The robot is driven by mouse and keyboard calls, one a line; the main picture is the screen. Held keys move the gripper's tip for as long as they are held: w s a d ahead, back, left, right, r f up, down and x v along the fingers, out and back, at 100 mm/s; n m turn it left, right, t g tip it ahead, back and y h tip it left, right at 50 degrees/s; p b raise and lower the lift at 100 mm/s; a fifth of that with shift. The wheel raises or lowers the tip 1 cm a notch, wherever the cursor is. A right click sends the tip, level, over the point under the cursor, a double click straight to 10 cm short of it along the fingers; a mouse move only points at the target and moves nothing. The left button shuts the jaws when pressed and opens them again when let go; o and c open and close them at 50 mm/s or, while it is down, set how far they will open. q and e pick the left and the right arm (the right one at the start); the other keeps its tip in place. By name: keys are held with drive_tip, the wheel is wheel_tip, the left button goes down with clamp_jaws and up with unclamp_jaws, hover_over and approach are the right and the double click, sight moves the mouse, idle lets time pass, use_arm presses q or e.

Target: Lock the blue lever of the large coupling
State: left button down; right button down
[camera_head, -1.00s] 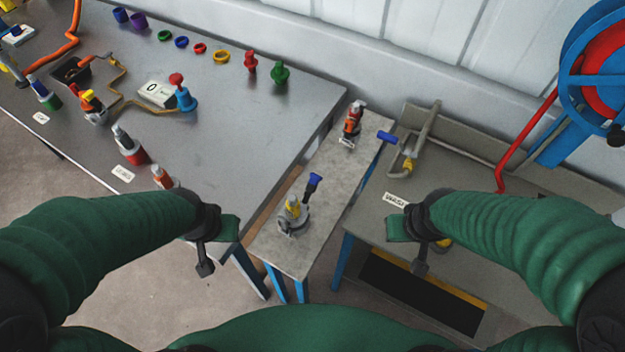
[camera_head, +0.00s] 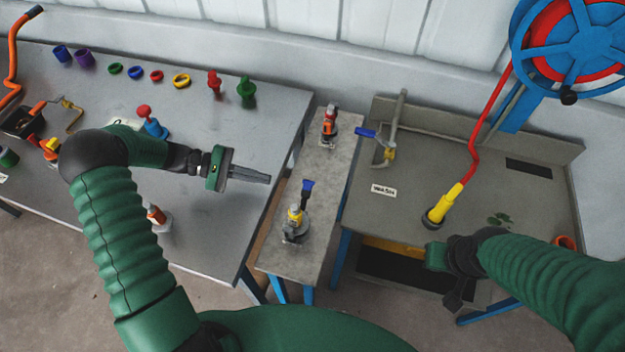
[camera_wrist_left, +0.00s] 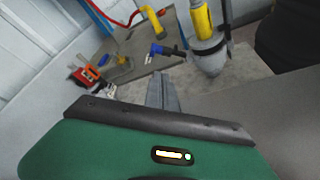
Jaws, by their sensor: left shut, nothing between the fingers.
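The large coupling (camera_head: 295,222) stands on the narrow grey bench between the two larger tables. It has a grey base and a yellow part, and its blue lever (camera_head: 307,187) sticks up from it. In the left wrist view the coupling (camera_wrist_left: 202,25) is at the upper right, with the blue lever (camera_wrist_left: 158,49) pointing left. My left gripper (camera_head: 268,179) is shut and empty, left of the lever and apart from it; its fingers (camera_wrist_left: 162,92) also show in the wrist view. My right gripper (camera_head: 432,257) is over the right table, its fingers unclear.
A smaller orange coupling (camera_head: 329,125) stands farther back on the narrow bench. The wash table (camera_head: 400,215) at right holds a tap with a blue handle (camera_head: 366,132) and a yellow nozzle (camera_head: 443,203). The left table (camera_head: 215,240) carries rings, plugs and fittings.

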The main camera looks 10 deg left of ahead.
sight(306, 191)
use_arm(q)
drive_tip(key=shift+w+a+r, duration=0.15)
drive_tip(key=shift+w+r, duration=0.05)
drive_tip(key=shift+w, duration=0.1)
drive_tip(key=shift+h, duration=0.3)
use_arm(e)
drive_tip(key=shift+s+d, duration=0.2)
drive_tip(key=shift+d, duration=0.05)
use_arm(q)
drive_tip(key=shift+d, duration=0.2)
use_arm(e)
drive_tip(key=shift+d, duration=0.1)
use_arm(q)
drive_tip(key=p+x, duration=0.1)
drive_tip(key=x, duration=0.8)
drive_tip(key=shift+w+d, duration=0.15)
drive_tip(key=shift+d, duration=0.1)
use_arm(e)
drive_tip(key=shift+r, duration=0.7)
use_arm(q)
drive_tip(key=shift+a+f, duration=0.1)
drive_tip(key=shift+f, duration=0.05)
